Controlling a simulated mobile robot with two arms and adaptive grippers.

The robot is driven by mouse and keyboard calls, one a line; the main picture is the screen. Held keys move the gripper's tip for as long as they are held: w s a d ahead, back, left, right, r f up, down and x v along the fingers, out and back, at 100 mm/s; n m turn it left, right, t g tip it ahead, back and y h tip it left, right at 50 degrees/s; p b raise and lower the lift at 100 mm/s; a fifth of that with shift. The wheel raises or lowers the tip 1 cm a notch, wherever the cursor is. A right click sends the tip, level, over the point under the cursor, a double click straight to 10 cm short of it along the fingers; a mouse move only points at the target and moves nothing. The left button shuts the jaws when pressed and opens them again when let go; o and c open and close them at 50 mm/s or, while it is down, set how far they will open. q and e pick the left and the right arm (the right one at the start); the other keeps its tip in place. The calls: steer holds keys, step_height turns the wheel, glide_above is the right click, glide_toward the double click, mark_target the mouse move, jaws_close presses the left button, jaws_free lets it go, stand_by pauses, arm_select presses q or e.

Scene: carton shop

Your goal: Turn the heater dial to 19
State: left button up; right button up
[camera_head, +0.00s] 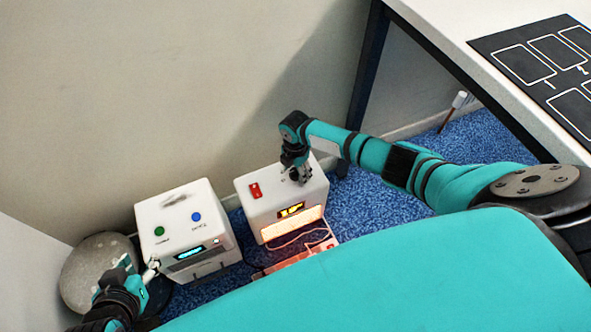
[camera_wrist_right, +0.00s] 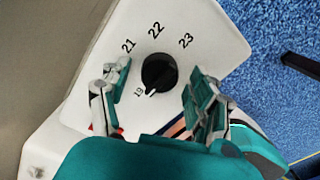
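The heater (camera_head: 255,206) is a white box on the blue carpet, with an orange display and a glowing front. Its black round dial (camera_wrist_right: 159,72) shows in the right wrist view, with 19, 21, 22 and 23 printed around it. The dial's white mark points down and left, close to the 19 and slightly right of it. My right gripper (camera_head: 302,178) is over the heater's top; in its wrist view the gripper (camera_wrist_right: 158,95) is open, one finger either side of the dial, with gaps between. My left gripper (camera_head: 146,272) is beside another white box; its finger opening is unclear.
The other white box (camera_head: 180,214) has a green and a blue button and a blue display, left of the heater. A grey rounded object (camera_head: 92,262) lies by the left wall. A table (camera_head: 455,22) with a black marked mat (camera_head: 508,62) stands at the right.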

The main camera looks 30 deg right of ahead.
mark_target(296, 171)
steer(key=shift+w+r, duration=0.1)
steer(key=shift+d+r, duration=0.1)
steer(key=shift+r, duration=0.15)
step_height(296, 171, up, 11)
steer(key=shift+r, duration=0.2)
stand_by(0.5)
